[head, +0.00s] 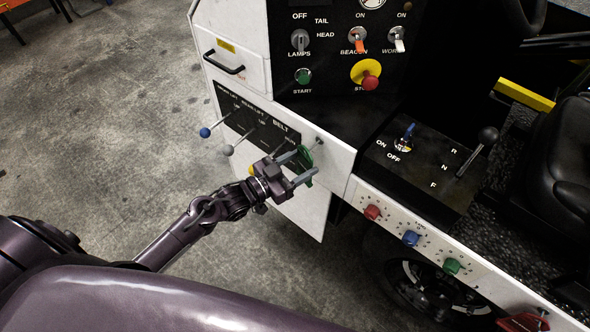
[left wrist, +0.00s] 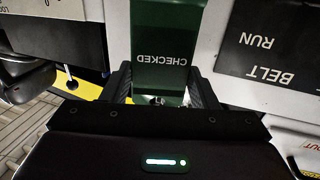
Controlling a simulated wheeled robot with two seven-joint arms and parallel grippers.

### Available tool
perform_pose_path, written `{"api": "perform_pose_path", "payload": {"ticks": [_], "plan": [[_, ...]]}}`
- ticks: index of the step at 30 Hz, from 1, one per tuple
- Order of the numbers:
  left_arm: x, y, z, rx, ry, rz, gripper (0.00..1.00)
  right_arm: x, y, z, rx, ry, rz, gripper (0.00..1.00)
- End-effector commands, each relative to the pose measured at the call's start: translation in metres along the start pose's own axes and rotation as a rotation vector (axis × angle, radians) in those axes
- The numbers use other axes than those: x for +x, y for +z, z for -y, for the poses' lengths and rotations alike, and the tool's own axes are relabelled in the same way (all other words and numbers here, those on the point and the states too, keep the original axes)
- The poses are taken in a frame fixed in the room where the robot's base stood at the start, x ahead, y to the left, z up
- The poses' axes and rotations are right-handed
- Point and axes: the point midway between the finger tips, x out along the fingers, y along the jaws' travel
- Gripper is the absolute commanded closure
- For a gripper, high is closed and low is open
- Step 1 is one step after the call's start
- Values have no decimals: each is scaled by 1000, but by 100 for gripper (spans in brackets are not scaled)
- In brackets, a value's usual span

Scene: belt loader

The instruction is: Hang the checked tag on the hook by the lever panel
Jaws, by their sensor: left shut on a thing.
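The green checked tag (head: 306,153) is in front of the white panel edge, right of the lever panel (head: 262,127). In the left wrist view the tag (left wrist: 160,75) shows the word CHECKED upside down. My left gripper (head: 298,169) is shut on the tag, with a finger on each side of it. A small grey peg, apparently the hook (head: 319,141), sticks out just above and right of the tag. I cannot tell whether the tag's hole is around the hook or only near it. My right gripper is not in view.
Levers with a blue knob (head: 205,132) and a white knob (head: 228,150) stick out left of my gripper. A yellow knob (head: 252,170) is close beside my wrist. Red, blue and green knobs line the white rail at lower right.

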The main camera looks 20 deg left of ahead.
Motion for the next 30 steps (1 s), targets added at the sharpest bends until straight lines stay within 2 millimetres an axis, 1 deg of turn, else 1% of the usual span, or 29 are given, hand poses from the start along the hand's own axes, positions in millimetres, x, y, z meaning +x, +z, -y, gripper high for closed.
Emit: {"api": "perform_pose_path", "payload": {"ticks": [1, 10, 15, 21, 30], "plan": [[4, 2, 1, 1, 0, -2, 68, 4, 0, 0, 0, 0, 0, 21], [21, 3, 6, 1, 0, -2, 68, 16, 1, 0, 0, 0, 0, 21], [27, 8, 8, 0, -1, -1, 68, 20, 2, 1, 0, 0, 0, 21], [31, 10, 8, 0, 0, -1, 68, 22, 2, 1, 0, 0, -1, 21], [32, 10, 9, 0, 0, -1, 68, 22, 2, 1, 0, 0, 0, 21]]}}
